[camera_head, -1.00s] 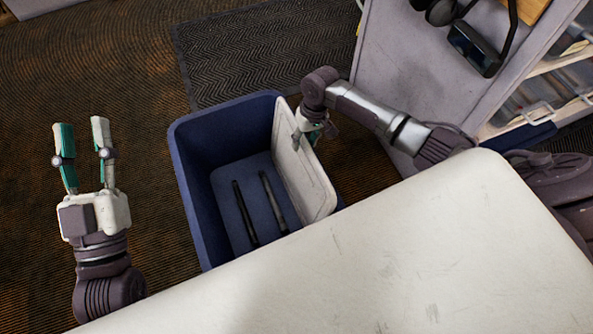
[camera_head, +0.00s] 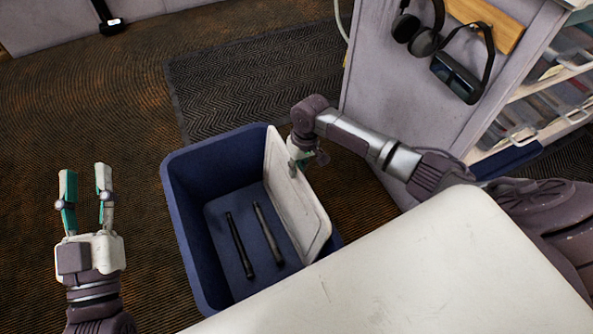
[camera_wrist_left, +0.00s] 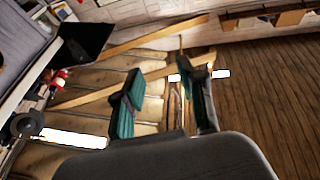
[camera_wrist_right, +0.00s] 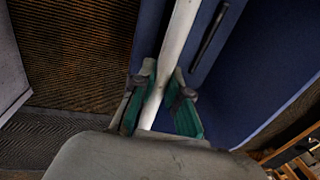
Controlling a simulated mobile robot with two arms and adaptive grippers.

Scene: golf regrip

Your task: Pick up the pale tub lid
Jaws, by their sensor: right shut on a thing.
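The pale tub lid (camera_head: 297,207) stands tilted on its edge along the right side of the blue tub (camera_head: 185,215), partly inside it. My right gripper (camera_head: 298,160) is at the lid's upper edge. In the right wrist view my right gripper (camera_wrist_right: 160,95) has its fingers closed on both sides of the lid (camera_wrist_right: 174,50), seen edge-on. My left gripper (camera_head: 84,185) is open and empty, left of the tub. In the left wrist view the left gripper's fingers (camera_wrist_left: 162,95) stand apart with nothing between them.
Two dark rods (camera_head: 240,246) lie on the tub's floor. A white surface (camera_head: 400,265) covers the near part of the view. A grey cabinet (camera_head: 385,110) with headphones (camera_head: 425,35) stands at the right. A dark mat (camera_head: 250,85) lies behind the tub; floor at left is clear.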

